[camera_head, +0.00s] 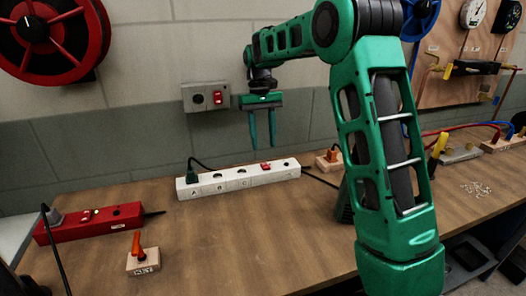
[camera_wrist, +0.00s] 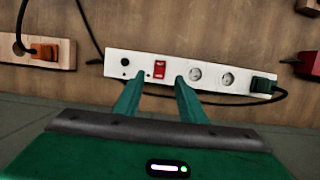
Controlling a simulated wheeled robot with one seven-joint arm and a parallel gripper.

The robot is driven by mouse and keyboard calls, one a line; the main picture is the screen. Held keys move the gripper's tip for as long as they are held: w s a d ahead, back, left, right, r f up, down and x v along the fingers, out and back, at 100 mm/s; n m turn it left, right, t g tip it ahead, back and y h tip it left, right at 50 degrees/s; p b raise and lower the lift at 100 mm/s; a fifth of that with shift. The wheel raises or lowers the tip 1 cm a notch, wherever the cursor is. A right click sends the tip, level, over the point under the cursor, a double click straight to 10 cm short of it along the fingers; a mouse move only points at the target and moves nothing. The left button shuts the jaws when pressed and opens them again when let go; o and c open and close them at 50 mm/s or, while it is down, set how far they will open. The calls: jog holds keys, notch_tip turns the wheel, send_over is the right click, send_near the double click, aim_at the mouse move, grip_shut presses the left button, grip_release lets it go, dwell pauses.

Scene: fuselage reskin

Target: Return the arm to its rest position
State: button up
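My green arm reaches over the wooden workbench from the right in the head view. My gripper (camera_head: 262,130) hangs with its fingers pointing down, in front of the tiled wall and above the white power strip (camera_head: 240,179). Its two green fingers are apart with nothing between them. In the wrist view my gripper (camera_wrist: 157,90) also shows open and empty, and the white power strip (camera_wrist: 212,76) with its red switch lies beyond the fingertips. A dark green plug (camera_head: 192,174) sits in the strip's left end in the head view. No rest mark is visible.
A wall socket box (camera_head: 206,97) with a red switch is left of my gripper. A red power strip (camera_head: 90,222) and an orange-handled block (camera_head: 142,260) lie at the left of the bench (camera_head: 220,235). A red reel (camera_head: 48,35) hangs above. The bench's front middle is clear.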

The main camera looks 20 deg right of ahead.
jog(key=shift+w+r, duration=0.15)
jog(key=shift+r, duration=0.25)
jog(key=s+f+t, duration=0.2)
jog(key=s+t, duration=0.5)
jog(key=s, duration=1.7)
jog(key=s+d+f+m+g, duration=0.1)
jog(key=s+d+m+g, duration=0.1)
jog(key=s+d, duration=0.3)
jog(key=s+d+f+m+g, duration=0.1)
jog(key=s+d+m+g, duration=0.1)
jog(key=s+d, duration=0.4)
jog(key=s+m, duration=0.1)
jog(key=s, duration=0.4)
jog(key=shift+s+m, duration=0.3)
jog(key=shift+s, duration=0.05)
jog(key=shift+f, duration=0.1)
